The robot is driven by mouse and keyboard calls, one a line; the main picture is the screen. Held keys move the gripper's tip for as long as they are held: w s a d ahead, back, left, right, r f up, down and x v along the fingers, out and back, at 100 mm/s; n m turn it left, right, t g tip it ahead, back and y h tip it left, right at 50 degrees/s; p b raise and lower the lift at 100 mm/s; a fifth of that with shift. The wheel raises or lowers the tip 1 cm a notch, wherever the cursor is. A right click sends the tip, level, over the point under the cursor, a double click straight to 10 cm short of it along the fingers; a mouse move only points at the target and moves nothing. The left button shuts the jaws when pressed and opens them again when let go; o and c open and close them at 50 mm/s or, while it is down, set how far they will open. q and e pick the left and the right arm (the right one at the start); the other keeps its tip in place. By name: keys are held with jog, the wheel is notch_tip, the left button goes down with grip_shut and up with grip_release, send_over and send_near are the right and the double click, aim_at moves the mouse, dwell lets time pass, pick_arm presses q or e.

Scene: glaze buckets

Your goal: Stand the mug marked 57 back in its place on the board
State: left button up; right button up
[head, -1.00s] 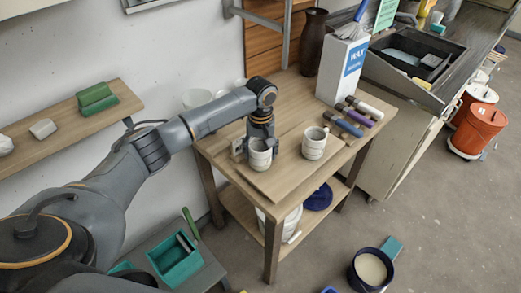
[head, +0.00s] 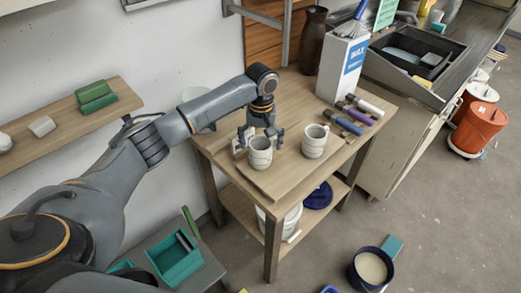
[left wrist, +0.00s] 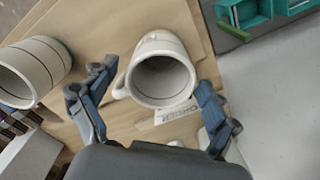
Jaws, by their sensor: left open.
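A pale ringed mug (head: 260,155) stands upright on the wooden board (head: 283,174) on the table. A second similar mug (head: 314,142) stands upright to its right, apart from it. I cannot read a number on either mug. My left gripper (head: 260,139) is open above and around the left mug, its fingers spread to either side. In the left wrist view this mug (left wrist: 163,46) shows its empty inside between the open fingers (left wrist: 155,78), with gaps on both sides. The second mug (left wrist: 45,62) is at the left there. My right gripper is out of view.
A printed label (left wrist: 176,111) lies beside the mug, partly hidden. A vase (head: 313,40) is at the back.

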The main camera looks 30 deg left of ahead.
pick_arm(q)
notch_tip(320, 180, up, 9)
jog(key=b, duration=0.1)
dwell(0.7)
